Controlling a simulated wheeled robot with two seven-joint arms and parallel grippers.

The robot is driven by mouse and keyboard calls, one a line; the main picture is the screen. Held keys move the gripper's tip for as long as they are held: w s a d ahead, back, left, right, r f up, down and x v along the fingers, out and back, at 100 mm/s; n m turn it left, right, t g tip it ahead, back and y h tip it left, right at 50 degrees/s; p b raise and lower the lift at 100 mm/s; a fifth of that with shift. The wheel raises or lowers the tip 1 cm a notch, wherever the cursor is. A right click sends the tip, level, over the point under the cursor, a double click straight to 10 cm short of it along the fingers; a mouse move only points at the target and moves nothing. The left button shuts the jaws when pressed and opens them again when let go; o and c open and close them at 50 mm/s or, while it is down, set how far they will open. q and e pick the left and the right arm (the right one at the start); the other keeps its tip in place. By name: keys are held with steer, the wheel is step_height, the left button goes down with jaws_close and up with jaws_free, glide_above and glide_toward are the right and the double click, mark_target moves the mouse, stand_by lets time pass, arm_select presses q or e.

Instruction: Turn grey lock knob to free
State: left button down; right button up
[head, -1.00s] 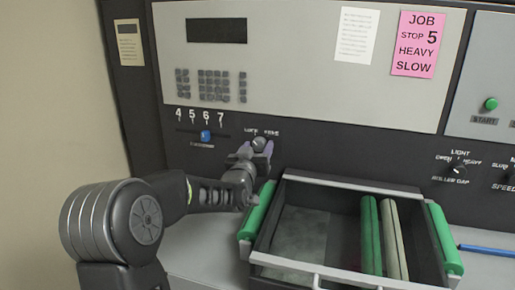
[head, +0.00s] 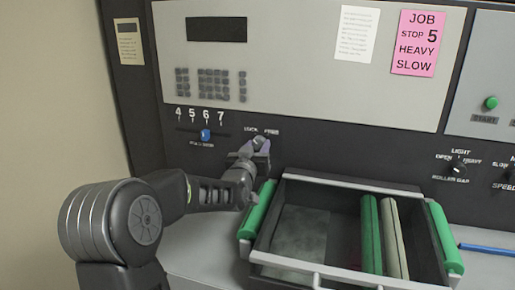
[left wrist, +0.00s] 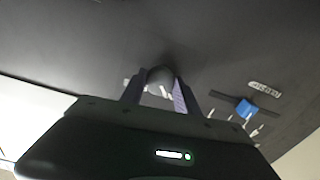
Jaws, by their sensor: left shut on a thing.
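The grey lock knob (head: 259,142) is on the dark front panel, below the LOCK and FREE labels. It also shows in the left wrist view (left wrist: 160,75) between the two fingers. My left gripper (head: 262,148) is at the panel, shut on the knob with one finger on each side. It also shows in the left wrist view (left wrist: 161,92). The fingers partly cover the knob, and I cannot tell exactly which label its pointer faces. My right gripper is not in view.
A blue slider (head: 205,134) with a 4 to 7 scale sits left of the knob. A tray (head: 350,183) with green rollers stands just below and right of my gripper. A roller gap knob (head: 457,169) is farther right. A pink job card (head: 417,43) reads stop 5, heavy, slow.

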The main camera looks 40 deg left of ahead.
arm_select(q)
steer(key=m+b, duration=0.3)
steer(key=shift+f, duration=0.2)
steer(key=m+b, duration=0.1)
steer(key=m, duration=0.3)
steer(key=shift+b, duration=0.3)
steer(key=m+b, duration=0.1)
steer(key=m, duration=0.4)
steer(key=shift+a+r+m+b, duration=0.1)
steer(key=shift+m+b, duration=0.2)
steer(key=shift+m, duration=0.1)
steer(key=m, duration=0.5)
steer(key=shift+t+b, duration=0.3)
steer(key=shift+b, duration=0.1)
steer(key=shift+m, duration=0.3)
steer(key=c, duration=0.9)
jaws_free()
steer(key=shift+s, duration=0.1)
